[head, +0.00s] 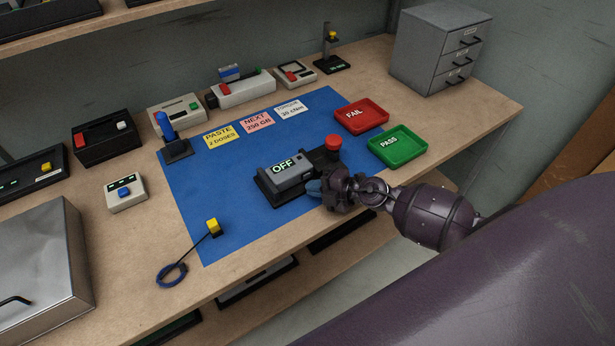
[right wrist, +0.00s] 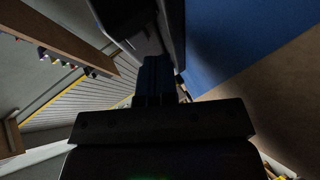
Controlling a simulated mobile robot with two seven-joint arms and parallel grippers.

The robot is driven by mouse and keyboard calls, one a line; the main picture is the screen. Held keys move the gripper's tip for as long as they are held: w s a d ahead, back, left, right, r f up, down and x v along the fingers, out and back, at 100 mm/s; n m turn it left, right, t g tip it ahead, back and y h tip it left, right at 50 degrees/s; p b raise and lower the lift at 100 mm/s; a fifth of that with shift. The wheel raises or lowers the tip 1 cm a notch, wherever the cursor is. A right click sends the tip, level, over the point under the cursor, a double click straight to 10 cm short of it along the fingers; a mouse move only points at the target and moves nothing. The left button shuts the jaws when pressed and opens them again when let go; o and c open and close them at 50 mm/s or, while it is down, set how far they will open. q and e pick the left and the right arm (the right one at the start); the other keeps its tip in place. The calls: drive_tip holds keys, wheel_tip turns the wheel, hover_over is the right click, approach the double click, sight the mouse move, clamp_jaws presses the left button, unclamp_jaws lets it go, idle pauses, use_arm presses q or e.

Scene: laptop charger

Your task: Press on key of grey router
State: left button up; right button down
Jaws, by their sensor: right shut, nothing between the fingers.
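The grey router (head: 290,178) sits in a black cradle on the blue mat (head: 215,230), and its display reads OFF. A red round button (head: 333,142) stands on a black base just behind and right of it. My right gripper (head: 314,187) is shut and empty, with its blue fingertips at the router's right end. I cannot tell whether they touch it; the key there is hidden. In the right wrist view the shut fingers (right wrist: 155,75) point at a dark body close ahead, probably the router or its cradle. My left gripper is not in view.
A yellow-ended blue cable (head: 172,273) lies at front left. Several small devices line the back. The mat's left part is mostly clear.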

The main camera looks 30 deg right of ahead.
drive_tip(key=shift+w, duration=0.15)
drive_tip(key=shift+w, duration=0.3)
drive_tip(key=shift+w+a, duration=0.1)
drive_tip(key=shift+w, duration=0.2)
idle(0.7)
drive_tip(key=shift+s+p, duration=0.2)
drive_tip(key=shift+p, duration=0.15)
drive_tip(key=shift+s, duration=0.55)
drive_tip(key=shift+s, duration=0.1)
drive_tip(key=shift+s+d+p, duration=0.15)
drive_tip(key=shift+s+p, duration=0.25)
drive_tip(key=shift+s, duration=1.1)
drive_tip(key=shift+s+d+p, duration=0.15)
drive_tip(key=shift+s+p, duration=0.25)
drive_tip(key=shift+s, duration=1.05)
